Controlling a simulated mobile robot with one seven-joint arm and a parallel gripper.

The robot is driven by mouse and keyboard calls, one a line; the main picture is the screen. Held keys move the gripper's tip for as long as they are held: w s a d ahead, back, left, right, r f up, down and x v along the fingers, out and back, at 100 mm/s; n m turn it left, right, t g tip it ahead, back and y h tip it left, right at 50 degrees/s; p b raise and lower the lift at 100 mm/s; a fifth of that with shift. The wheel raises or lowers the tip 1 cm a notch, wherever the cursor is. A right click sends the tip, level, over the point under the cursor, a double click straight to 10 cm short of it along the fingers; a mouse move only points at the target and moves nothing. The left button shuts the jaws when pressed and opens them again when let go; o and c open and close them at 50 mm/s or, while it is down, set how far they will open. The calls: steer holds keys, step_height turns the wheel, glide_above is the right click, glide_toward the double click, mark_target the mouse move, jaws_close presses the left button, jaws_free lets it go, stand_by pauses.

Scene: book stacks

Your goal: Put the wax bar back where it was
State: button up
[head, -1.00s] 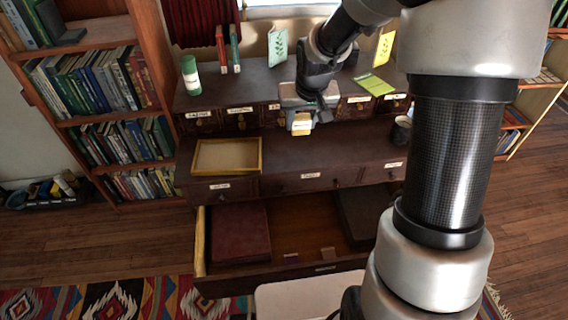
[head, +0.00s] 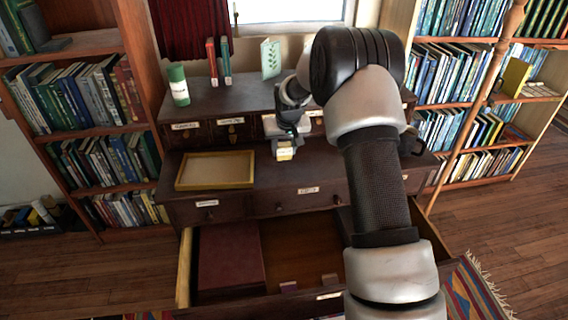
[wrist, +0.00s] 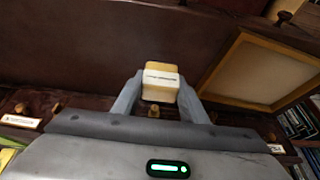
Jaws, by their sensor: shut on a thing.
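The wax bar (head: 285,153) is a small pale yellow block with a white label band. My gripper (head: 287,144) is shut on it and holds it over the dark desk (head: 300,172), in front of the row of small labelled drawers (head: 232,130). In the wrist view the bar (wrist: 160,68) sits between the two grey fingers, its label facing the camera. Whether the bar touches the desk top cannot be told.
A shallow yellow-framed tray (head: 180,186) lies on the desk, left of my gripper. Below, a wide drawer (head: 183,270) stands open with a maroon box (head: 230,258) inside. A green cylinder (head: 177,84), books and a leafy card (head: 270,59) stand on top.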

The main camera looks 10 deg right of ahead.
mark_target(284, 159)
steer(key=shift+f+b, duration=0.4)
steer(key=shift+f, duration=1.9)
steer(key=shift+f, duration=0.2)
steer(key=o, duration=1)
